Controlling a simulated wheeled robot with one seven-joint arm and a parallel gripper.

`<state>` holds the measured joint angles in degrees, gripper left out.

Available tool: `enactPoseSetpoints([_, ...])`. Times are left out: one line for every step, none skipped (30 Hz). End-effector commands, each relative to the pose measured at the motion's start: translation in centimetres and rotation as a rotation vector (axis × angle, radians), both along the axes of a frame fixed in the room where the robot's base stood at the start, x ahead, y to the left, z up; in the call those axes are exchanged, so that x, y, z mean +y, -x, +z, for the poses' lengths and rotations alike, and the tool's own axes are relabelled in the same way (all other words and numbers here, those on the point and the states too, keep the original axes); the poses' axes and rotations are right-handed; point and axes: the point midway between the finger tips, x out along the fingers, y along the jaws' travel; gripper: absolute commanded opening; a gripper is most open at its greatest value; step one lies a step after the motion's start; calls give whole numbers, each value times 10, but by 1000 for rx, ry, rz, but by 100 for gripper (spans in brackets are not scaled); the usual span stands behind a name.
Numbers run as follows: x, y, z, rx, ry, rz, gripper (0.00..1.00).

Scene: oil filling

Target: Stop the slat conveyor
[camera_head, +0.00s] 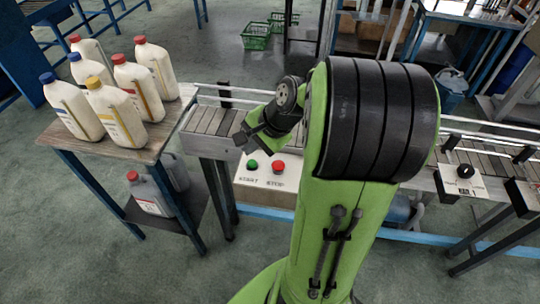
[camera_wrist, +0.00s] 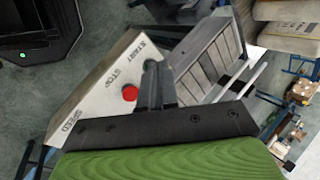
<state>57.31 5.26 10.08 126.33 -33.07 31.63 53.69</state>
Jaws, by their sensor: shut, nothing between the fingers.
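The slat conveyor (camera_head: 212,121) runs left to right behind my arm, with grey slats that also show in the wrist view (camera_wrist: 212,62). On its near side is a pale control panel (camera_head: 262,190) with a green START button (camera_head: 252,164) and a red STOP button (camera_head: 279,167). In the wrist view the panel (camera_wrist: 95,82) shows the red STOP button (camera_wrist: 130,93) just left of my fingers; the START button is not visible there. My gripper (camera_head: 243,143) is shut and empty, above the panel's START side; its fingers (camera_wrist: 154,70) are together. Contact cannot be told.
Another control box with a black knob (camera_head: 464,172) is at right. Green baskets (camera_head: 256,36) lie on the floor behind.

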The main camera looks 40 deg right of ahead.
Motion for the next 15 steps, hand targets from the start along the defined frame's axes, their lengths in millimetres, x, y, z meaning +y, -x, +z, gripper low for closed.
enactPoseSetpoints([-30, -2, -11, -15, -117, -147, 0])
enactPoseSetpoints([-44, -3, -15, -31, -182, -225, 0])
enactPoseSetpoints([-61, -3, -19, -52, -259, -314, 0])
enactPoseSetpoints([-71, -3, -22, -68, -308, -369, 0])
enactPoseSetpoints([-80, -2, -23, -79, -349, -415, 0])
enactPoseSetpoints([-88, -1, -24, -95, -390, -460, 0])
enactPoseSetpoints([-93, -1, -25, -102, -412, -484, 0])
enactPoseSetpoints([-96, 0, -25, -107, -427, -499, 0])
enactPoseSetpoints([-97, 0, -26, -111, -439, -511, 0])
enactPoseSetpoints([-98, 0, -26, -112, -443, -515, 0])
enactPoseSetpoints([-98, 0, -26, -112, -443, -515, 0])
enactPoseSetpoints([-98, 0, -26, -111, -443, -514, 0])
enactPoseSetpoints([-98, 0, -26, -111, -441, -514, 0])
enactPoseSetpoints([-98, 0, -26, -110, -441, -514, 0])
enactPoseSetpoints([-98, 0, -26, -110, -441, -513, 0])
